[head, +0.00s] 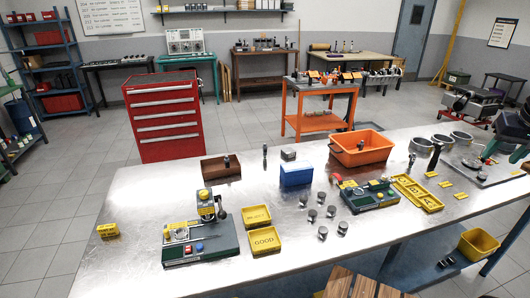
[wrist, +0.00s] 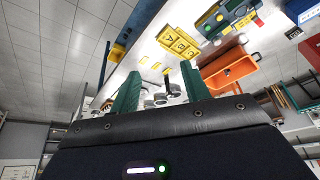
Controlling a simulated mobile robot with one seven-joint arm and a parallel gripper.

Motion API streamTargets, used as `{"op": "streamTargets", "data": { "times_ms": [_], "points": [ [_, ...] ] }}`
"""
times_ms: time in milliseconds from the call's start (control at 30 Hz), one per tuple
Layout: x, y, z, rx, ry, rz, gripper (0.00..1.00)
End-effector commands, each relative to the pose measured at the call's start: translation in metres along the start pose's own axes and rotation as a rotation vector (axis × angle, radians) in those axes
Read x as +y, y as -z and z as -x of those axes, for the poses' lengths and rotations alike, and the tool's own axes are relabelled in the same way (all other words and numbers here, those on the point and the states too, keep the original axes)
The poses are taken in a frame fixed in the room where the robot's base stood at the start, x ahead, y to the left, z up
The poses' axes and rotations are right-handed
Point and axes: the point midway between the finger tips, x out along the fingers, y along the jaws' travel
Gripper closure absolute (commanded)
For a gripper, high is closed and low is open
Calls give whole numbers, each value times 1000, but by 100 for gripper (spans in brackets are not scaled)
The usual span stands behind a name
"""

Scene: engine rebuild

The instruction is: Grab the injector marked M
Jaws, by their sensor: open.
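I cannot make out an injector marked M in either view; no letter M is readable. Small yellow labels (head: 446,184) lie on the right part of the steel bench (head: 130,200), too small to read. A dark upright part (head: 435,157) stands near several grey rings (head: 461,138); I cannot tell what it is. My gripper (head: 505,152) is at the right edge of the head view, above the bench's right end. In the wrist view my gripper (wrist: 160,90) shows two green fingers spread apart, with nothing held between them.
An orange bin (head: 361,149), a yellow compartment tray (head: 417,193), a green fixture (head: 369,195), a blue box (head: 295,173) and several small cylinders (head: 312,215) stand on the bench. Yellow trays marked REJECT (head: 256,217) and GOOD (head: 264,241) are nearer. The bench's left end is mostly clear.

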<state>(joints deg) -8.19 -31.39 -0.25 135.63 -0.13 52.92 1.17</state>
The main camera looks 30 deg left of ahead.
Motion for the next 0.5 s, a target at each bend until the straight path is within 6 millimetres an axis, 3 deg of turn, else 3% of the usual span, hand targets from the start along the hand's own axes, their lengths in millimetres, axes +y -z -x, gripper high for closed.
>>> {"op": "streamTargets", "data": {
  "times_ms": [200,500],
  "points": [
    [-40,69,-12,-5,37,75,53],
    [-114,150,-41,-9,83,175,53]
  ]
}}
